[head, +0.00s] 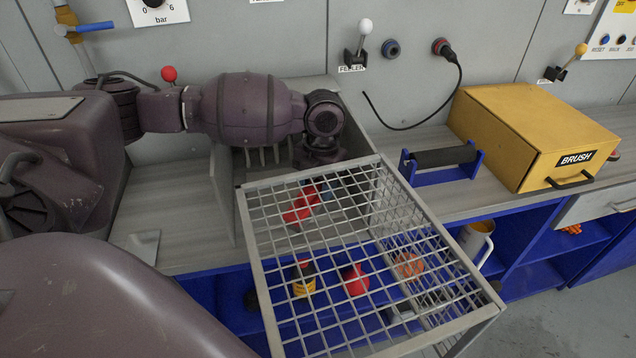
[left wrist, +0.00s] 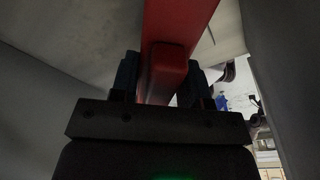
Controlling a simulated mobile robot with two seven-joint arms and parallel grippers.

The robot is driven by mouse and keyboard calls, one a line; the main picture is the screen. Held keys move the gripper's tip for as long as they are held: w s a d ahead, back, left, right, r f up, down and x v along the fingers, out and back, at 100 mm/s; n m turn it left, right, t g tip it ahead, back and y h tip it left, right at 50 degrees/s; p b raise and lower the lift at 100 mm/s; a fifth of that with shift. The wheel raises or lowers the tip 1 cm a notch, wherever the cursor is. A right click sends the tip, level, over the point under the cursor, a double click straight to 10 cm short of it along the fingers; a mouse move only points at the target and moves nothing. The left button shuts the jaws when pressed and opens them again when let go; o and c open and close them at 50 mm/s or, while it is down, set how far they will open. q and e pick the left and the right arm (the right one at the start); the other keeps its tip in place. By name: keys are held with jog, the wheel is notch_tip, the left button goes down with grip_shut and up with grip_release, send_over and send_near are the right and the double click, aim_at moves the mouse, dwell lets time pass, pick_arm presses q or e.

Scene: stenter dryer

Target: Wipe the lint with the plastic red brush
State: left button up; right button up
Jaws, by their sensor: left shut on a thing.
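The plastic red brush (left wrist: 178,30) fills the top middle of the left wrist view. My left gripper (left wrist: 165,82) is shut on it, with a dark finger on each side. In the head view, red parts of the brush (head: 298,210) show through the wire mesh filter frame (head: 250,225). My left arm reaches over the counter from the left, and its wrist bends down behind the frame's far edge. Mesh partly hides the gripper there. I cannot make out any lint or whether the brush touches the mesh. My right gripper is not in view.
A yellow box labelled BRUSH (head: 510,125) and a blue stand with a black roller (head: 445,157) are right of the frame. Below the mesh, a blue shelf holds a yellow-black item (head: 304,280), a red item (head: 356,280) and an orange ball (head: 408,265). A black cable hangs behind.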

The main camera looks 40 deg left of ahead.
pick_arm(q)
jog(key=shift+f, duration=0.25)
jog(key=shift+w+a, duration=0.95)
jog(key=shift+a, duration=0.15)
jog(key=shift+w+a+b, duration=0.35)
jog(key=shift+w+a, duration=0.05)
jog(key=shift+a, duration=0.05)
jog(key=shift+w+a+f, duration=0.1)
jog(key=shift+w+a, duration=0.6)
jog(key=shift+a, duration=0.15)
jog(key=shift+w+a+b, duration=0.45)
jog(key=shift+a, duration=0.1)
